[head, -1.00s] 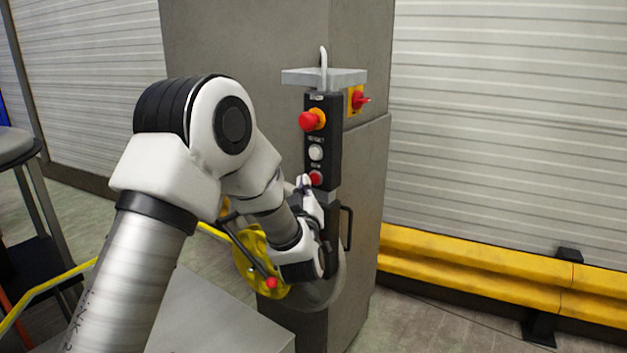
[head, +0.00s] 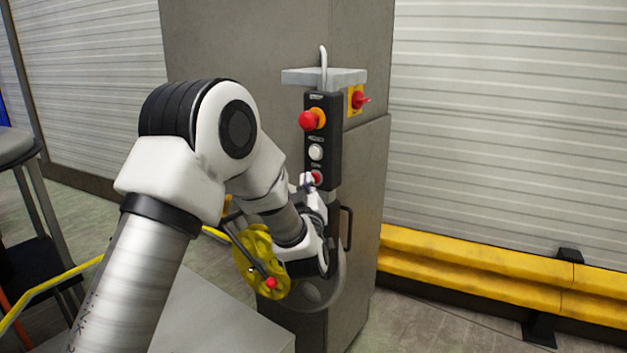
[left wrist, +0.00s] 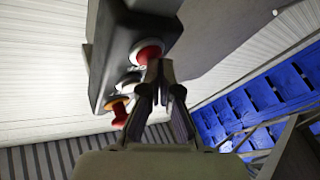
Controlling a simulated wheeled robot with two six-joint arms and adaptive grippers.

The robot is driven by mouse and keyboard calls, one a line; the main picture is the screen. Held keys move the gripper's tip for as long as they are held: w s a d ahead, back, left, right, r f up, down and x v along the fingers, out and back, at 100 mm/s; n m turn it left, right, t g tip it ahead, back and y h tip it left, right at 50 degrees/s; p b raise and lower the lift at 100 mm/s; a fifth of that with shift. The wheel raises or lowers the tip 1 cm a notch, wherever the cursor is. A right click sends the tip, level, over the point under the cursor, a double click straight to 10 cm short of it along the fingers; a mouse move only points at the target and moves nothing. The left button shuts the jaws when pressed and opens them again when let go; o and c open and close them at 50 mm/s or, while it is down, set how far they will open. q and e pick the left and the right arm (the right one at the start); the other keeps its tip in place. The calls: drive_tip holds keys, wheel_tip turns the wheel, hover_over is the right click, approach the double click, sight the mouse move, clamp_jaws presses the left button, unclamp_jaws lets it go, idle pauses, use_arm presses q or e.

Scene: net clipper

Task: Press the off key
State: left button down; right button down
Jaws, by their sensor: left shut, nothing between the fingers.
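A black control box (head: 323,128) hangs upright on the grey cabinet. It carries a large red mushroom knob on an orange collar (head: 312,120), a white button (head: 316,152) and a lower red button (head: 317,177), likely the off key; the labels are too small to read. My left gripper (head: 306,182) is shut and empty, its tips at the lower red button and partly covering it. In the left wrist view the tips (left wrist: 160,68) overlap the edge of that red button (left wrist: 149,53). I cannot tell whether they touch it.
A red rotary switch (head: 361,100) on a yellow plate is on the cabinet (head: 245,45), right of the box. A yellow wheel-like part (head: 258,265) is below my left wrist. A black handle (head: 347,228) sits below the box. A yellow barrier (head: 470,268) runs along the right wall.

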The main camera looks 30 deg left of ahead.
use_arm(q)
drive_tip(key=shift+w, duration=0.2)
drive_tip(key=shift+s, duration=0.1)
idle(0.4)
drive_tip(key=shift+s+b, duration=0.35)
drive_tip(key=shift+s, duration=0.4)
drive_tip(key=s, duration=0.1)
drive_tip(key=s+b, duration=0.1)
drive_tip(key=s, duration=0.3)
drive_tip(key=shift+a, duration=0.25)
idle(0.4)
